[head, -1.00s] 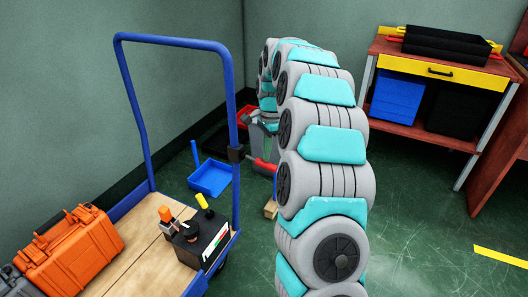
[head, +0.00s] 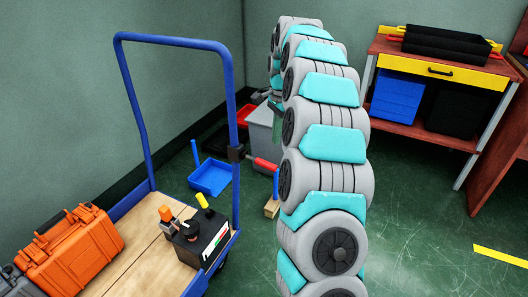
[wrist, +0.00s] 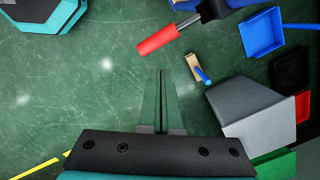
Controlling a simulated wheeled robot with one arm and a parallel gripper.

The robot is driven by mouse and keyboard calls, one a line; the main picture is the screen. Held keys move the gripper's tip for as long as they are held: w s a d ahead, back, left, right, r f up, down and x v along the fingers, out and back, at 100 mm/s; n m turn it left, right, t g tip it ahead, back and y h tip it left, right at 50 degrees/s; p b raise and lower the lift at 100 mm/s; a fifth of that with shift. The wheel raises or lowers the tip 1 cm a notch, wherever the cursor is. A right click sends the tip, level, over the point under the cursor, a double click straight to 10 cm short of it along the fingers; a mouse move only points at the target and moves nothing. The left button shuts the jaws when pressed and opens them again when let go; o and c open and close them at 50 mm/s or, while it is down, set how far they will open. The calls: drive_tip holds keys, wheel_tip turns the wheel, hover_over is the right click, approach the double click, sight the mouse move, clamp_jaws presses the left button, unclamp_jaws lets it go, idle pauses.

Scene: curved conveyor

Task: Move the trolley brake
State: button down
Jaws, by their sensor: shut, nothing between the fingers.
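The trolley brake appears to be the lever with a red grip (head: 266,164) that sticks out to the right from a black clamp (head: 236,154) on the trolley's blue handle post. The red grip (wrist: 157,40) and its grey rod also show at the top of the wrist view. My gripper (wrist: 161,72) points up the wrist view with its two thin fingers together and nothing between them. Its fingertips are just below the red grip in the picture, apart from it. In the head view my gripper is mostly hidden behind my arm.
A grey bin (wrist: 240,105), a blue dustpan (wrist: 262,32) and a wooden block (wrist: 193,67) with a blue handle are on the floor. A workbench (head: 440,75) stands right.

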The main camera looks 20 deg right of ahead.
drive_tip(key=shift+d+r, duration=0.15)
drive_tip(key=shift+r, duration=1.55)
drive_tip(key=s+a+r+n, duration=0.2)
drive_tip(key=s+a+n, duration=0.7)
drive_tip(key=s+a, duration=0.75)
drive_tip(key=s+a+f+n, duration=0.1)
drive_tip(key=s+f+n, duration=0.1)
drive_tip(key=s, duration=0.6)
drive_tip(key=s+a+f+n+g, duration=0.1)
drive_tip(key=s+f+n, duration=0.2)
drive_tip(key=s, duration=0.5)
drive_tip(key=s+a+f+n+h, duration=0.1)
drive_tip(key=s+a+f+n, duration=0.1)
drive_tip(key=s, duration=0.6)
drive_tip(key=shift+s+f+n+g, duration=0.4)
drive_tip(key=shift+f+n, duration=0.35)
drive_tip(key=shift+n, duration=0.05)
